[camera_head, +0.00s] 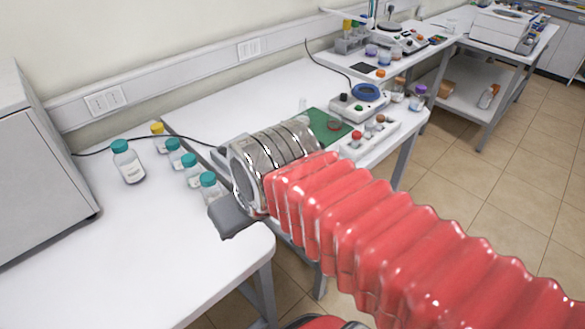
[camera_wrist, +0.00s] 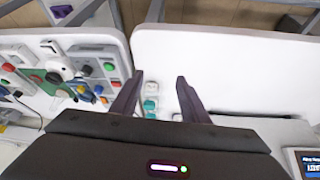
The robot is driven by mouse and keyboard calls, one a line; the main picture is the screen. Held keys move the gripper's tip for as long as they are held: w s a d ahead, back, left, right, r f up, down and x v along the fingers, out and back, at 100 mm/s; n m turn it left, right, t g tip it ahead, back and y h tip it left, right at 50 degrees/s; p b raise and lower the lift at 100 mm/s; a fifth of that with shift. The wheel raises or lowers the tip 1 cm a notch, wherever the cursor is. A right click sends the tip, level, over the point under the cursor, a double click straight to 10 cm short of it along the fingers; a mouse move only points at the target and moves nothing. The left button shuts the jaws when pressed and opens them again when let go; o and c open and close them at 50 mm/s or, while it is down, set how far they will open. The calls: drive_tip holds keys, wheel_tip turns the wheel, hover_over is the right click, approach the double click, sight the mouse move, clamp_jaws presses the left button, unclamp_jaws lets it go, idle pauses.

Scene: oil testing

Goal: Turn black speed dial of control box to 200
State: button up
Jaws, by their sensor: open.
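A small white box with red and green buttons (camera_head: 347,111) and a dark knob stands on the middle table beside a blue ring-shaped piece. In the wrist view a grey panel (camera_wrist: 108,66) with coloured buttons lies left of my gripper. I cannot tell for certain which of these is the speed dial, and no dial numbers are legible. My gripper (camera_wrist: 160,80) is open and empty, its two dark fingers apart above the white table. In the head view my arm hides most of the gripper.
Several teal-capped bottles (camera_head: 128,162) stand on the near white table (camera_head: 120,255). A grey cabinet (camera_head: 40,150) stands at the left. A green mat (camera_head: 322,122) lies on the middle table. A gap separates the tables in the wrist view. A small screen (camera_wrist: 307,163) shows at lower right there.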

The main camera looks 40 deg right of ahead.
drive_tip(key=w+d+r+n+g, duration=0.1)
drive_tip(key=w+d+g, duration=0.1)
drive_tip(key=w+d, duration=0.5)
drive_tip(key=w+d+r+n+g, duration=0.1)
drive_tip(key=w+d+r+g, duration=0.1)
drive_tip(key=w+d, duration=0.5)
drive_tip(key=d+g, duration=0.1)
drive_tip(key=d, duration=0.5)
drive_tip(key=shift+w+d+r+n, duration=0.25)
drive_tip(key=shift+w+n, duration=0.05)
drive_tip(key=shift+w, duration=0.1)
drive_tip(key=f, duration=1.4)
drive_tip(key=shift+d, duration=0.25)
drive_tip(key=shift+w+r, duration=0.1)
drive_tip(key=shift+c, duration=0.2)
